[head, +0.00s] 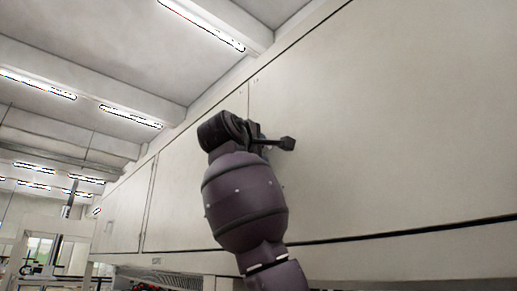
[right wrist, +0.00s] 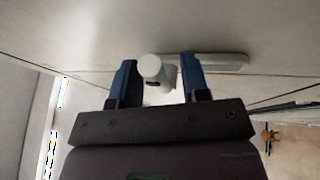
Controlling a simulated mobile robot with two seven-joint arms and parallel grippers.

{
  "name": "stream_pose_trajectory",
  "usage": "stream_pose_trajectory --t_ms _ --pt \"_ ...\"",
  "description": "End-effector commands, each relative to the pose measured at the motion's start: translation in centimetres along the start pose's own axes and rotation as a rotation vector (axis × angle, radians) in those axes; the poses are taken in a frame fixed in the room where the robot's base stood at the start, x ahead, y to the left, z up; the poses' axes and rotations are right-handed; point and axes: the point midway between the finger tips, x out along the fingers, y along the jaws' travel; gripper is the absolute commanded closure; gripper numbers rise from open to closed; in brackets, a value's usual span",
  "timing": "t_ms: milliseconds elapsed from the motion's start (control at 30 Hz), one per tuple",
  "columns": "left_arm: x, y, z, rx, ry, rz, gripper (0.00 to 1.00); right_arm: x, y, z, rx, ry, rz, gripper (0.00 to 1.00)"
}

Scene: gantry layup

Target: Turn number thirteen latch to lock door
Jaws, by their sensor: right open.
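A pale latch (right wrist: 225,62) with a rounded white end sits on the door surface in the right wrist view. My right gripper (right wrist: 158,62) is open, with its two blue fingers on either side of the latch's rounded end. I cannot tell whether either finger touches it. In the head view my right gripper (head: 280,144) is against or close to the large cream door panel (head: 400,120), and the latch is hidden there. No number is readable on the latch. My left gripper is not in view.
Cream panels with thin seams run along the wall; a smaller panel (head: 122,220) is further left. A dark seam (head: 420,231) runs below the large panel. Lit ceiling strips (head: 203,24) are overhead. Equipment stands at the far lower left.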

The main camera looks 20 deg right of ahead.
Motion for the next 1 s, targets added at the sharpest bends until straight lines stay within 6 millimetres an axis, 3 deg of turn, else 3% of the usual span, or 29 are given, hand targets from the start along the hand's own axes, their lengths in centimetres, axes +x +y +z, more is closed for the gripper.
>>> stream_pose_trajectory --t_ms 100,367,767,1000 --pt "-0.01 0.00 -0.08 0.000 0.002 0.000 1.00 0.01 -0.03 0.01 0.000 0.000 0.000 0.59" --pt "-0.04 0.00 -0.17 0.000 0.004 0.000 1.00 0.00 -0.01 0.02 0.000 0.000 0.000 0.99" --pt "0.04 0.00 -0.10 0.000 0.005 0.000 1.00 -0.04 -0.18 0.01 0.017 -0.005 0.008 1.00" --pt "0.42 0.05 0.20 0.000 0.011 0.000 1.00 -0.13 -0.85 -0.09 0.118 -0.027 0.052 1.00"
